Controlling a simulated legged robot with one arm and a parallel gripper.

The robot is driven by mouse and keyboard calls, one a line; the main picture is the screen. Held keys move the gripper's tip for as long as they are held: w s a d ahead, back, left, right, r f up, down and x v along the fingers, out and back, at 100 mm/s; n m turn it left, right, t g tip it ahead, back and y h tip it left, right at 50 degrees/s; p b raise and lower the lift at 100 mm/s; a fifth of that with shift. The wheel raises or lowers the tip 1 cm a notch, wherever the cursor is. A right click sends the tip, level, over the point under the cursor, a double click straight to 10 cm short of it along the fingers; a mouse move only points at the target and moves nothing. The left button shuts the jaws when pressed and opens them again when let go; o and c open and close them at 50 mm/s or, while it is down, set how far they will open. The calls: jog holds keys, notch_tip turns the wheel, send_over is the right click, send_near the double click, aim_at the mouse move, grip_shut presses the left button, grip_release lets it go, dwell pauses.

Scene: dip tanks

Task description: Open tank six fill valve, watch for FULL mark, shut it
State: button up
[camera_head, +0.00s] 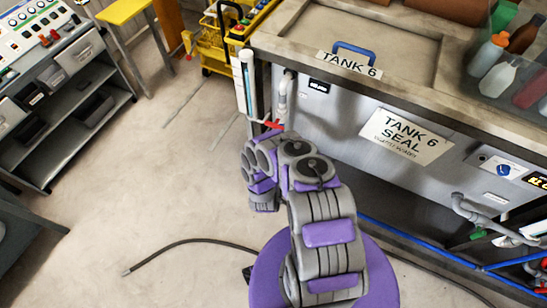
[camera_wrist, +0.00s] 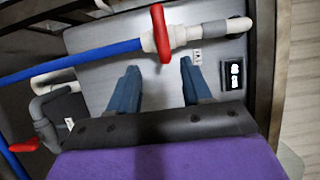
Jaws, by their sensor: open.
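Tank 6 has a lid sign (camera_head: 349,64) and a front sign "TANK 6 SEAL" (camera_head: 407,136). A red valve handle (camera_head: 271,124) shows at its left front corner, just beyond my arm. In the wrist view a red handle (camera_wrist: 160,33) sits crosswise on a pipe joint between a blue pipe (camera_wrist: 75,60) and a pale fitting. My gripper (camera_wrist: 159,64) is open and empty, its two blue fingers apart and pointing toward the handle, not closed on it. A pale upright gauge-like tube (camera_head: 249,85) stands at the tank corner; its level and any FULL mark are unreadable.
A second red handle (camera_wrist: 25,145) is on grey piping at lower left in the wrist view. A control desk (camera_head: 50,85) and a yellow cart (camera_head: 222,40) stand left of the tank. A dark hose (camera_head: 185,242) lies on the floor. The floor between is otherwise mostly clear.

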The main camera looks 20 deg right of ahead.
jog(key=shift+v, duration=1.85)
